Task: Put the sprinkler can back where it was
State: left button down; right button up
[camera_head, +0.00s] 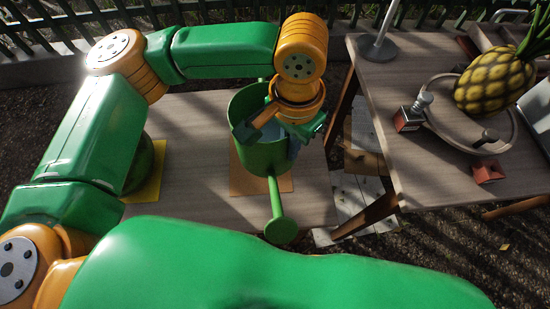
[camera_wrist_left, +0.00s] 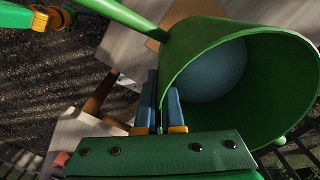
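The green sprinkler can (camera_head: 262,158) stands upright on an orange square mat (camera_head: 243,183) on the low wooden table, its spout pointing toward me. In the left wrist view the can (camera_wrist_left: 270,120) shows its open mouth and bluish inside. My left gripper (camera_head: 293,143) is at the can's right rim. In the left wrist view its blue fingers (camera_wrist_left: 160,105) sit close together, one outside and one inside the can's wall, and look shut on it. The mat is partly hidden under the can. My right gripper is not in view.
A dark green round object (camera_head: 143,168) stands on a yellow mat (camera_head: 150,188), partly behind my left arm. A higher table (camera_head: 420,185) at the right holds a pineapple (camera_head: 492,85), a round tray (camera_head: 508,140) and a metal stand (camera_head: 378,47). A fence runs behind.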

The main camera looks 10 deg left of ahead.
aim_at(276, 162)
pick_arm(q)
jog(key=f, duration=0.2)
jog(key=a+f, duration=0.1)
jog(key=f, duration=0.1)
jog(key=a+f, duration=0.1)
jog(key=shift+a+f, duration=0.25)
jog(key=shift+f, duration=0.3)
jog(key=shift+f, duration=0.1)
jog(key=c, duration=1)
grip_release()
jog(key=shift+s, duration=0.1)
jog(key=shift+c, duration=0.2)
notch_tip(276, 162, up, 12)
jog(key=p, duration=0.1)
